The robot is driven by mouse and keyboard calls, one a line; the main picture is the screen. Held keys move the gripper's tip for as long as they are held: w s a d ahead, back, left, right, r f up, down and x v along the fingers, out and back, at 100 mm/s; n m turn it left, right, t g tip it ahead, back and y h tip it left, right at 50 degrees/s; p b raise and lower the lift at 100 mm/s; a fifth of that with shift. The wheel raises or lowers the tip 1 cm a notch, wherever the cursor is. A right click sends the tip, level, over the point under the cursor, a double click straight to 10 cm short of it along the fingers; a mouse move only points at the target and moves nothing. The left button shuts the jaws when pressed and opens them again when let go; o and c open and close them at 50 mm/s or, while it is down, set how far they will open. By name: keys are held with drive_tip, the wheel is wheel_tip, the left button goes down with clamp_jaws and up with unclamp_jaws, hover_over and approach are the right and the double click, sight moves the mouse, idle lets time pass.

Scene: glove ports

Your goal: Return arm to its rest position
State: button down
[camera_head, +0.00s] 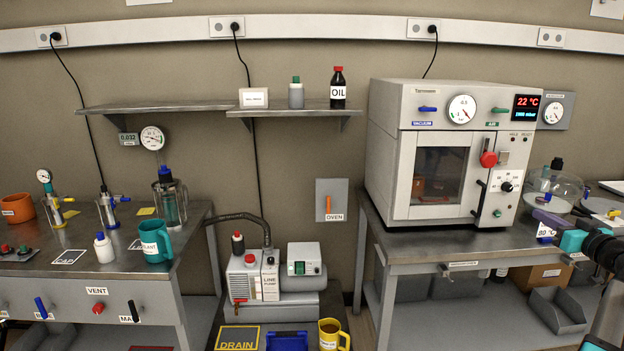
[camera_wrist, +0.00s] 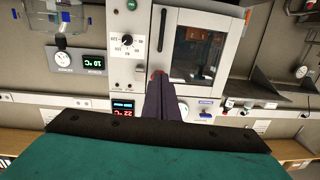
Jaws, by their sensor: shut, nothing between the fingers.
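My gripper (camera_head: 541,215) is at the right edge of the head view, in front of the right bench, with purple fingers on a teal body. In the wrist view the two dark purple fingers (camera_wrist: 159,78) lie together, shut and empty. That view is upside down and faces the front of the white oven (camera_head: 408,150), with its window (camera_wrist: 200,50) beside the fingers. The fingertips overlap the oven front in the picture; I cannot tell the gap. My arm runs out of the head view at lower right.
The right bench (camera_head: 460,237) carries the oven and a glass bell jar (camera_head: 555,186). The left bench (camera_head: 120,285) holds a teal mug (camera_head: 155,241) and bottles. A pump (camera_head: 252,277) and a yellow mug (camera_head: 330,336) stand low between the benches.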

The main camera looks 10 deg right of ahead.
drive_tip(key=w+a+f+g+y+p, duration=0.1)
drive_tip(key=w+a+f+g+y, duration=0.2)
drive_tip(key=a+f, duration=0.75)
drive_tip(key=w+a+f+g+y+p, duration=0.15)
drive_tip(key=w+a+f, duration=0.4)
drive_tip(key=f, duration=0.75)
drive_tip(key=s+a+f+g+p, duration=0.1)
drive_tip(key=s+a+f+g, duration=0.35)
drive_tip(key=a+f, duration=0.85)
drive_tip(key=s+a+f+g+p, duration=0.1)
drive_tip(key=s+a+f+g, duration=0.4)
drive_tip(key=a+f, duration=0.8)
drive_tip(key=s+a+f+g+p, duration=0.1)
drive_tip(key=s+a+f+g, duration=0.1)
drive_tip(key=s+a+f, duration=0.25)
drive_tip(key=s+a+f+g+p, duration=0.1)
drive_tip(key=s+a+f, duration=0.2)
drive_tip(key=s, duration=0.3)
drive_tip(key=s+a+f+g+h+p, duration=0.1)
drive_tip(key=s+a+f+g+h, duration=0.1)
drive_tip(key=s, duration=0.9)
drive_tip(key=s+a+f+g+h+p, duration=0.1)
drive_tip(key=s+a+f+g+h, duration=0.1)
drive_tip(key=s, duration=1)
wheel_tip(320, 180, down, 3)
drive_tip(key=shift+a+r+n+g, duration=0.15)
drive_tip(key=shift+a+n+g, duration=0.2)
drive_tip(key=shift+g, duration=0.55)
drive_tip(key=shift+w+a, duration=0.1)
